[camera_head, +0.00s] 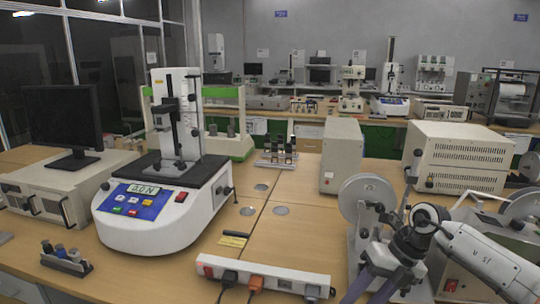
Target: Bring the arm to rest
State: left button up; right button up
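My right arm (485,262) comes in from the lower right, a white link with a dark wrist joint. Its gripper (374,284) hangs at the bottom right, over the right part of the table and in front of a machine with grey discs. Two greyish-purple finger parts run down and left towards the bottom edge. The fingertips are not clear, so I cannot tell whether it is open or shut. I see nothing held in it. My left arm and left gripper are out of view.
A white tester (160,215) with a blue panel stands left on the wooden table (285,232). A power strip (262,274) lies at the front. A disc machine (367,197) is close to my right arm. Beige boxes (342,155) stand behind. The table's middle is fairly clear.

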jog(key=s+a+r+m+t+y, duration=0.15)
jog(key=s+a+m+y, duration=0.35)
jog(key=a, duration=0.6)
jog(key=s+a+f+m+t+y, duration=0.1)
jog(key=s+a+t+y, duration=0.1)
jog(key=a+y, duration=0.65)
jog(key=s+d+f+m+t+h, duration=0.2)
jog(key=d+f+m+t+h, duration=0.3)
jog(key=m, duration=0.6)
jog(key=s+d+f+m+t+h, duration=0.1)
jog(key=d+f+m+t+h, duration=0.45)
jog(key=m, duration=0.55)
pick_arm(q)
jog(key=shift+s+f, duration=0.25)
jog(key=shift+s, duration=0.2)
pick_arm(e)
jog(key=s+d+f+m+g+h, duration=0.2)
jog(key=s+d+f+m+h, duration=0.1)
jog(key=s+f, duration=0.3)
jog(key=s+d+f+m+g+h, duration=0.2)
jog(key=s+f, duration=0.5)
jog(key=s, duration=0.4)
jog(key=shift+s+d+f+m+g+h, duration=0.2)
jog(key=shift+d+m+g+h, duration=0.25)
jog(key=shift+m+g, duration=0.5)
